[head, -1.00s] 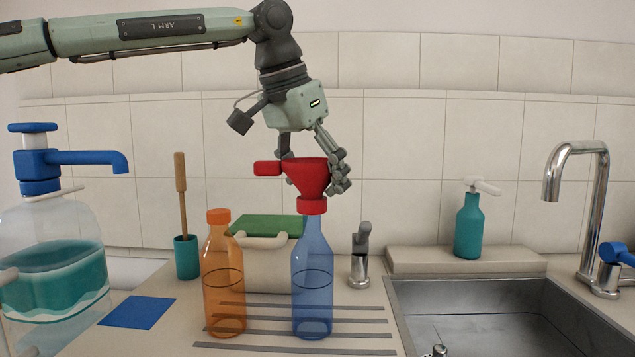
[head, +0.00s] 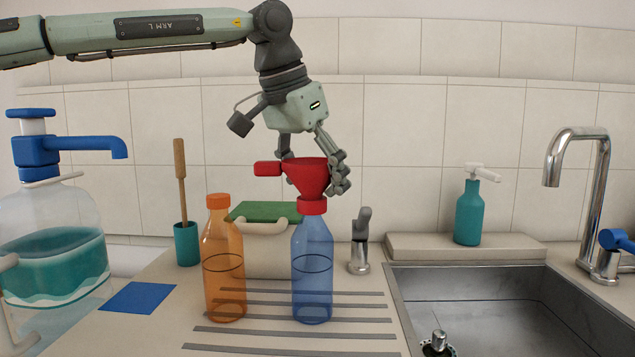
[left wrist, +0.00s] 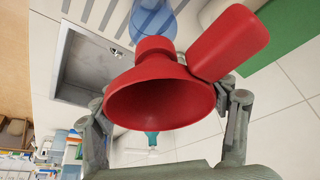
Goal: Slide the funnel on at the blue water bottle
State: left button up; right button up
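The red funnel (head: 311,176), with its side handle pointing left, is upright at the top of the blue water bottle (head: 312,270). Its collar covers the bottle's neck, and the bottle's shoulders show directly below it. How deep the neck sits inside is hidden. My left gripper (head: 312,165) is shut on the funnel's cone from above. In the left wrist view the funnel's wide mouth (left wrist: 160,103) faces the camera between the fingers, and part of the blue bottle (left wrist: 152,20) shows beyond the collar. My right gripper is in neither view.
An orange bottle (head: 224,265) stands close left of the blue one on the grooved drainer. Behind them is a pale container with a green top (head: 265,211). The sink (head: 490,305) and a small tap (head: 360,245) lie right; a large water jug (head: 50,250) is left.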

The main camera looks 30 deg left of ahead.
pick_arm(q)
jog(key=o, duration=0.7)
jog(key=v, duration=1.2)
jog(key=shift+w, duration=0.1)
